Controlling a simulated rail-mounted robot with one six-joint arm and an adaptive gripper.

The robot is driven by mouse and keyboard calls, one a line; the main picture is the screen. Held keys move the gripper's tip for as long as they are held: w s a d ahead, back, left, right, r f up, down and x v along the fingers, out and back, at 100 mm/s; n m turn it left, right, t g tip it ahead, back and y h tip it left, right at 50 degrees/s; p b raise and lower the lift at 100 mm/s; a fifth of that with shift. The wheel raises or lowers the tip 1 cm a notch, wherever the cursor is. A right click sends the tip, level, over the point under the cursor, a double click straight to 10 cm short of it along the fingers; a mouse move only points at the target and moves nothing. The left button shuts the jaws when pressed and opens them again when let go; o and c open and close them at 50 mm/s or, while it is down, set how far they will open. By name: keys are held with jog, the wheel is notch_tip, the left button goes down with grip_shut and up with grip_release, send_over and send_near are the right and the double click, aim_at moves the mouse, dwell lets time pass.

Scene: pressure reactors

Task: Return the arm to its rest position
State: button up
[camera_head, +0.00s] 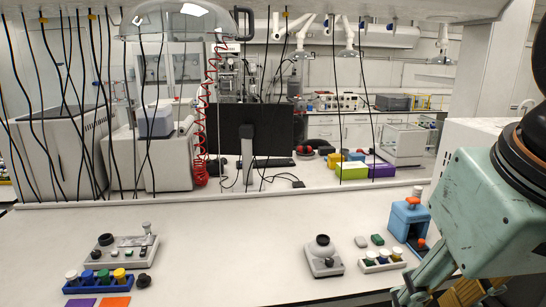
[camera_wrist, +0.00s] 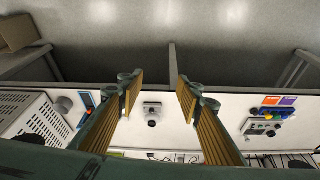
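My gripper (camera_wrist: 158,95) shows in the wrist view with its two ribbed, yellow-padded fingers spread apart. Nothing is held between them; the bench shows through the gap. In the camera_head view my gripper (camera_head: 445,292) is at the lower right, in front of the bench's right part, partly cut off by the bottom edge. My pale green arm comes in from the right edge.
The white bench (camera_head: 220,245) has clear room in the middle. A small grey device (camera_head: 323,257), a white rack of vials (camera_head: 382,261) and a blue device (camera_head: 408,222) stand right. A blue rack (camera_head: 98,283) and a grey device (camera_head: 120,250) stand left.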

jog(key=shift+s+f, duration=0.3)
jog(key=shift+s, duration=0.5)
jog(key=shift+s+f, duration=0.25)
jog(key=shift+s, duration=0.55)
